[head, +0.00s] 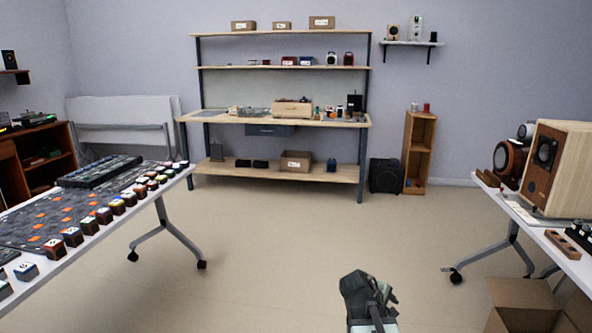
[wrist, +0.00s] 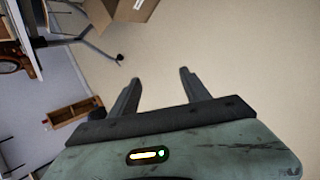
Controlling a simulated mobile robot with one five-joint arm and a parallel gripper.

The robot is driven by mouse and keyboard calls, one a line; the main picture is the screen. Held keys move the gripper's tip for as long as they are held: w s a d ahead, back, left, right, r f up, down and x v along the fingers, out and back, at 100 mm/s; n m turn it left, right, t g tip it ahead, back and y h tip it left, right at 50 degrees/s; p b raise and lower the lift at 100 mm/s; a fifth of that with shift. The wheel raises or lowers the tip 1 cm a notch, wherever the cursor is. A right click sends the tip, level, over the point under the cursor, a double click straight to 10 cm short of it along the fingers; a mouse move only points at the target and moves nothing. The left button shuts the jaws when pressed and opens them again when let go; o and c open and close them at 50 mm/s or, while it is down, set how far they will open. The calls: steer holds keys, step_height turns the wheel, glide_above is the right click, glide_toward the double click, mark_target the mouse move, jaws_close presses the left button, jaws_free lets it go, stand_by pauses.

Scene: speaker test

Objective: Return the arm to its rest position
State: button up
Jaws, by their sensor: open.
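My gripper (wrist: 160,80) shows in the wrist view with its two dark fingers spread apart and nothing between them. Bare beige floor shows beyond the fingertips. In the head view, the end of my arm with my gripper (head: 368,288) is at the bottom, right of centre, over open floor. It is seen from behind and above, and its fingers are hard to make out there. It touches nothing that I can see.
A white table (head: 150,200) with small blocks stands at left. Another table (head: 540,235) with a wooden speaker (head: 555,165) stands at right, an open cardboard box (head: 520,300) below it. A shelved workbench (head: 285,175) is at the back. The middle floor is clear.

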steer(key=s+a+f+m+g+y, duration=0.25)
steer(key=s+a+m+y, duration=0.2)
steer(key=a, duration=0.45)
steer(key=s+a+f+m+g+y, duration=0.25)
steer(key=s+a+m, duration=0.2)
steer(key=a, duration=0.45)
step_height(320, 180, up, 29)
steer(key=t+p, duration=0.1)
steer(key=p, duration=2.8)
steer(key=shift+d+f, duration=0.15)
steer(key=shift+d, duration=0.05)
steer(key=shift+w, duration=0.1)
steer(key=shift+c, duration=0.3)
